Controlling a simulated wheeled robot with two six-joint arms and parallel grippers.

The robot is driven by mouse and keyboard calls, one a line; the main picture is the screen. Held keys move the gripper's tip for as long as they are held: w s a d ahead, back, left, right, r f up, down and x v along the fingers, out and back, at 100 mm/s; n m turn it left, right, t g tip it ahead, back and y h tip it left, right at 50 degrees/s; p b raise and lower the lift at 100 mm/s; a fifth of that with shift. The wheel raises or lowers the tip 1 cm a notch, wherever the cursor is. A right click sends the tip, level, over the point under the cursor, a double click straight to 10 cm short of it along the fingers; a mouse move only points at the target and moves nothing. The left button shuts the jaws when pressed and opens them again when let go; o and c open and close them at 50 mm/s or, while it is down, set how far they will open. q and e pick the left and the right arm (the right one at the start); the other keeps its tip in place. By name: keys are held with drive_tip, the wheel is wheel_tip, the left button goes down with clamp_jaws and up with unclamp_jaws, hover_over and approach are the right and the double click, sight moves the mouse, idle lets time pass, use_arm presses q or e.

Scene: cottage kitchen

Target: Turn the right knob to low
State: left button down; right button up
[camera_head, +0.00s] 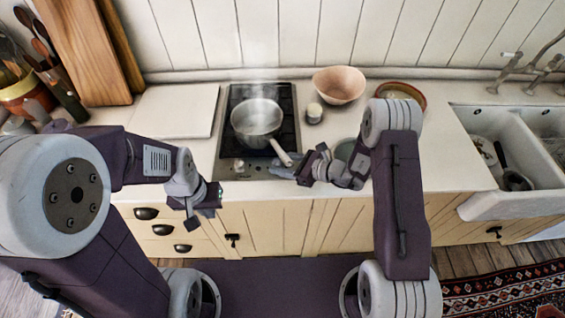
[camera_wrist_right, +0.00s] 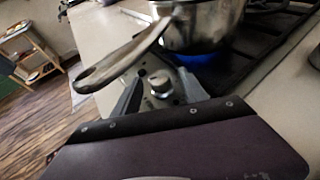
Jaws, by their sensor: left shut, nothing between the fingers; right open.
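The right knob (camera_wrist_right: 160,82) is a small metal knob on the front strip of the hob (camera_head: 230,168). In the right wrist view it stands between the two fingers of my right gripper (camera_wrist_right: 163,92). The jaws are open around it; I cannot tell whether either finger touches it. In the head view my right gripper (camera_head: 283,168) is at the hob's front right and hides this knob. The left knob (camera_head: 239,165) shows clear of it. My left gripper (camera_head: 193,218) is shut and empty, in front of the counter edge.
A steaming saucepan (camera_head: 256,120) sits on the hob, its handle (camera_head: 281,152) reaching over the front right, close above my right gripper. A blue flame (camera_wrist_right: 200,57) burns beneath it. A pink bowl (camera_head: 339,84) and small jar (camera_head: 314,113) stand to the right.

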clamp_jaws()
drive_tip(key=shift+w+n+g+y+b, duration=0.2)
drive_tip(key=shift+n+g+y+b, duration=0.2)
drive_tip(key=shift+n+g+b, duration=0.25)
drive_tip(key=shift+w+d+r+n+g+y, duration=0.1)
drive_tip(key=shift+n+g+y, duration=0.2)
drive_tip(key=shift+n+g, duration=0.6)
unclamp_jaws()
drive_tip(key=shift+d+b, duration=0.3)
drive_tip(key=shift+d, duration=0.05)
drive_tip(key=b+v, duration=0.1)
drive_tip(key=v, duration=0.7)
drive_tip(key=shift+d+r, duration=0.1)
drive_tip(key=shift+r, duration=0.2)
